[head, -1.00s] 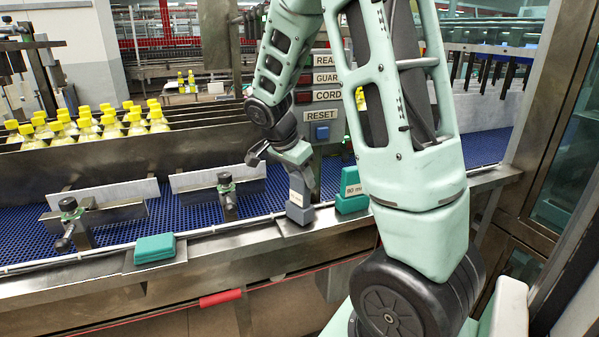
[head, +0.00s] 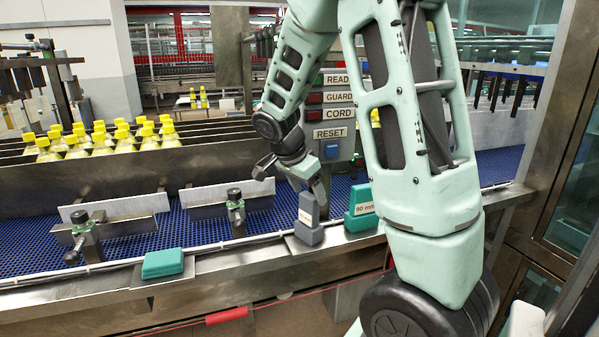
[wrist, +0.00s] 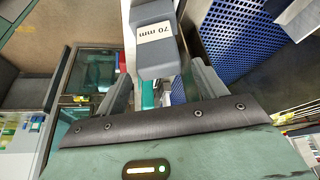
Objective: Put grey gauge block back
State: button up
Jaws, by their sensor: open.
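The grey gauge block (head: 308,233) stands upright on the metal ledge at the front of the conveyor. Its white label reads 70 mm in the wrist view (wrist: 153,62). My gripper (head: 319,190) is open at the block's upper part. In the wrist view its two fingers (wrist: 163,90) show on either side of the lower end of the block as pictured. I cannot tell whether either finger touches it. A teal block labelled 90 mm (head: 357,222) stands just right of the grey one, partly behind my arm.
A flat teal case (head: 163,263) lies on the ledge to the left. Two clamp posts with black knobs (head: 235,205) rise at the conveyor's near edge. The blue conveyor belt (head: 200,228) is behind. A control panel with a RESET button (head: 332,149) stands close behind my gripper.

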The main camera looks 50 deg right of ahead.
jog(key=s+b+v, duration=0.1)
jog(key=v, duration=0.9)
jog(key=s+a+f+n+t+y, duration=0.1)
jog(key=a+f+n+y, duration=0.15)
jog(key=a+n, duration=0.65)
jog(key=s+a+f+n+y, duration=0.1)
jog(key=a+f+n, duration=0.3)
jog(key=a, duration=0.9)
jog(key=s+a+f+n+y, duration=0.1)
jog(key=s+a+f+n, duration=0.1)
jog(key=s+a+n, duration=0.5)
jog(key=s+a+f+n+y, duration=0.1)
jog(key=s+a+f+n, duration=0.2)
jog(key=s+a+n, duration=0.4)
jog(key=shift+s+f+n, duration=0.15)
jog(key=shift+s+n, duration=0.15)
jog(key=shift+s, duration=0.1)
